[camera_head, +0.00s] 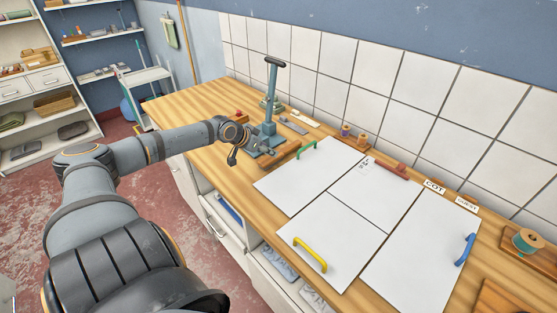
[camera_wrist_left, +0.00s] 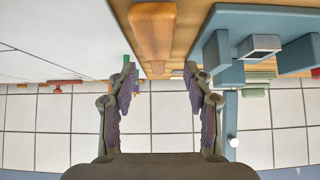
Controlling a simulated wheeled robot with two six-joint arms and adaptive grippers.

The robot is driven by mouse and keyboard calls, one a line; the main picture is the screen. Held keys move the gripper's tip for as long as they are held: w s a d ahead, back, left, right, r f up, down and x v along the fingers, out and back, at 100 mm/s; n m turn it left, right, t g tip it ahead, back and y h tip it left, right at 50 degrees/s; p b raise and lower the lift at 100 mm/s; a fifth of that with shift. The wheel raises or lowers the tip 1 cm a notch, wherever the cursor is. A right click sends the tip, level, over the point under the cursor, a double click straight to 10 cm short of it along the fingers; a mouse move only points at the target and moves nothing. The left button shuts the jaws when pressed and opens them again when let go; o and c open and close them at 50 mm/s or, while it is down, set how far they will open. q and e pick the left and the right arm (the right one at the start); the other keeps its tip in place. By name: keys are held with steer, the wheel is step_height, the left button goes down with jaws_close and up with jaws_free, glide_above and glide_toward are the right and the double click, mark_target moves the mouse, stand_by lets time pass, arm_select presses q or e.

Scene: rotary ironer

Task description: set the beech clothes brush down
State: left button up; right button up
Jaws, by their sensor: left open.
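The beech clothes brush (camera_head: 281,158), a long orange-brown wooden piece, lies on the wooden counter between the blue press and the white panels. In the left wrist view the brush (camera_wrist_left: 152,32) shows at the top, in line with the gap between my fingers. My left gripper (camera_head: 262,147) is beside the press, close to the brush. Its two fingers (camera_wrist_left: 160,78) are spread wide with nothing between them. Part of the brush is hidden by the gripper in the head view. My right gripper is not in view.
The blue press (camera_head: 270,128) with its tall lever stands right by my left gripper. White panels (camera_head: 310,175) with green, yellow and blue handles cover the middle of the counter (camera_head: 185,108). A red-brown bar (camera_head: 391,168) lies behind them. A tiled wall closes the back.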

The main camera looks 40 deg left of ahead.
mark_target(281, 154)
arm_select(q)
steer(key=shift+b+x, duration=0.65)
steer(key=shift+x, duration=0.45)
steer(key=shift+d+r, duration=0.1)
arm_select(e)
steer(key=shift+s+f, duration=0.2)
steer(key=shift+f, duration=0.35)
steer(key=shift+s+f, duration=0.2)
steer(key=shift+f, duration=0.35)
arm_select(q)
steer(key=shift+d+x, duration=0.2)
steer(key=shift+x, duration=2.45)
steer(key=shift+w+r, duration=0.1)
steer(key=shift+r, duration=0.05)
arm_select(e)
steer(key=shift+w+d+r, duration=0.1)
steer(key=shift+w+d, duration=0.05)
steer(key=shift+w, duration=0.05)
arm_select(q)
jaws_close()
